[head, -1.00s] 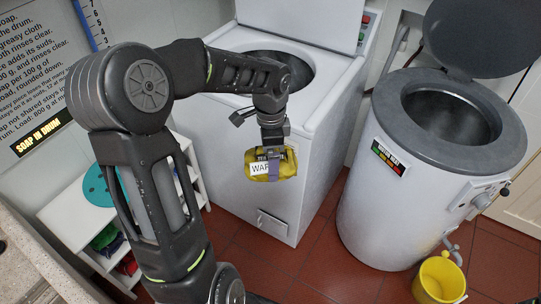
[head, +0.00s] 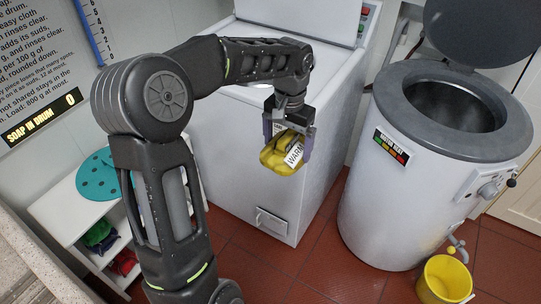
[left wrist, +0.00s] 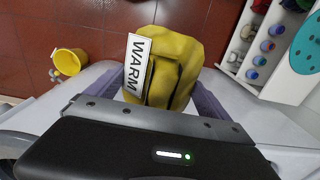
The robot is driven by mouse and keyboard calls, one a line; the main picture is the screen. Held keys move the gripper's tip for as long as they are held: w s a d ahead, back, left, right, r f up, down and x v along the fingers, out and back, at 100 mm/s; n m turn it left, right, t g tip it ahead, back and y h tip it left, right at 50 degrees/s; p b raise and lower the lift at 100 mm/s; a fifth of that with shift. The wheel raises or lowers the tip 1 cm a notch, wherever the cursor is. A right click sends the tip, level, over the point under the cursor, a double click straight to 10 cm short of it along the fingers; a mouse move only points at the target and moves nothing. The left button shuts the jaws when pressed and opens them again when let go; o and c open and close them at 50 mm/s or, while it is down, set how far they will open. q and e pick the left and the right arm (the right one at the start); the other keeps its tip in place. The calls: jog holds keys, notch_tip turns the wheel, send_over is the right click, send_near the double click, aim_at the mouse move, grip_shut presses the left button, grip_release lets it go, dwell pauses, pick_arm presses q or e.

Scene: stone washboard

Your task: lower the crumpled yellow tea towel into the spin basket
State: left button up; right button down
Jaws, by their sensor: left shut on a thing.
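The crumpled yellow tea towel (head: 275,160) hangs from my left gripper (head: 289,136), in front of the white square machine (head: 265,195). A white tag reading "WARM" is on the towel. My left gripper is shut on the towel; in the left wrist view the towel (left wrist: 180,60) sits between the purple fingers. The round opening in the white machine's top is mostly hidden behind my left arm. A grey drum (head: 385,195) with a raised lid and a round open mouth stands at the right. My right gripper is not in view.
A white shelf with a teal disc (head: 98,175) on top and coloured cloths below is at the left.

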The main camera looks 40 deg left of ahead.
pick_arm(q)
jog(key=w+d+f+b, duration=0.3)
jog(key=d+f+b, duration=0.2)
jog(key=d+b, duration=0.1)
jog(key=w+d+f+m+b, duration=0.1)
jog(key=w+d+f+b, duration=0.2)
jog(key=d+f+b, duration=0.2)
jog(key=d+b, duration=0.1)
jog(key=d, duration=0.2)
jog(key=shift+w+d+f+b, duration=0.2)
jog(key=shift+w+f+b, duration=0.1)
jog(key=shift+f, duration=0.1)
